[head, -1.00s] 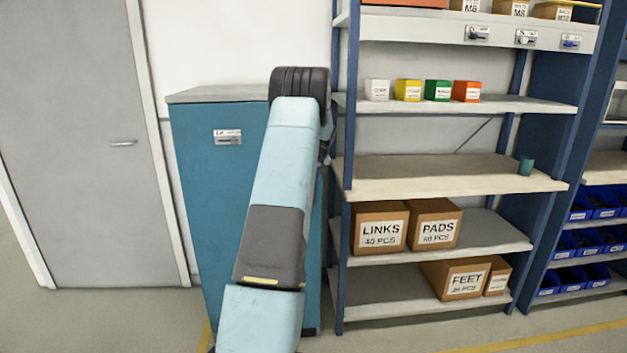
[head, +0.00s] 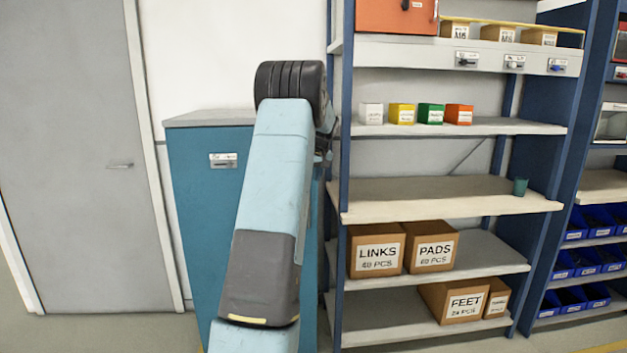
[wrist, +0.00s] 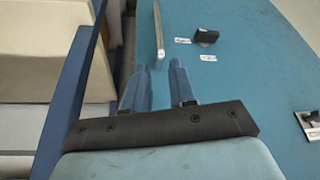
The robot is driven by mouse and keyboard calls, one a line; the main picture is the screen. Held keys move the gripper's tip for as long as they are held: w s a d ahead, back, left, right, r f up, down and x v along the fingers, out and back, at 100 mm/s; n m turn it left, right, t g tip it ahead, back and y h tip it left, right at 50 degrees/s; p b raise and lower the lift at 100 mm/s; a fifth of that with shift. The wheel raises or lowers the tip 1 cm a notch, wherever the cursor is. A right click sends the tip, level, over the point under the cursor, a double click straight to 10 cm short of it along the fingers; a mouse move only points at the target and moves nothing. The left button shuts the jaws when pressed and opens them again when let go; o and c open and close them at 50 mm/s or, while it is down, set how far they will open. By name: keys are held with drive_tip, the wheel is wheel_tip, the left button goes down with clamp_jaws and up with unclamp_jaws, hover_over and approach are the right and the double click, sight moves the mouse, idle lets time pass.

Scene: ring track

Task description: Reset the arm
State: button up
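My arm (head: 270,170), pale blue with dark grey joints, reaches up from the bottom of the head view. It stands in front of the teal cabinet (head: 200,165). My gripper is mostly hidden behind the arm's end in the head view. In the wrist view my gripper (wrist: 158,70) has its two blue-grey fingers apart, with only the teal surface showing between them. It is open and holds nothing. A thin grey bar (wrist: 158,30) appears just past the fingertips; I cannot tell whether they touch it.
Blue bins (head: 590,262) are at the far right. A grey door (head: 85,150) is at left.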

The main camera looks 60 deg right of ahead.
idle(0.4)
drive_tip(key=w+a+r+n, duration=0.1)
drive_tip(key=w+a+r, duration=0.4)
drive_tip(key=w+a, duration=0.45)
drive_tip(key=w+a+r+n, duration=0.1)
drive_tip(key=w+a+r, duration=0.15)
drive_tip(key=a, duration=0.85)
drive_tip(key=w+a+r+n+y, duration=0.1)
drive_tip(key=a+r, duration=0.2)
drive_tip(key=a, duration=0.7)
drive_tip(key=w+a+r, duration=0.1)
drive_tip(key=a+r, duration=0.2)
drive_tip(key=a, duration=0.8)
drive_tip(key=s+a+n+t, duration=0.1)
drive_tip(key=s+a, duration=0.3)
drive_tip(key=a, duration=0.7)
drive_tip(key=s+a+n+t, duration=0.15)
drive_tip(key=s+a, duration=0.25)
drive_tip(key=a, duration=0.6)
drive_tip(key=s+a+f+n+y, duration=0.1)
drive_tip(key=s+a+f+n, duration=0.1)
drive_tip(key=s+a+f, duration=0.4)
drive_tip(key=s+a, duration=0.5)
drive_tip(key=s, duration=0.1)
drive_tip(key=shift+s+a+y, duration=0.2)
drive_tip(key=shift+y, duration=0.2)
drive_tip(key=shift+g, duration=0.25)
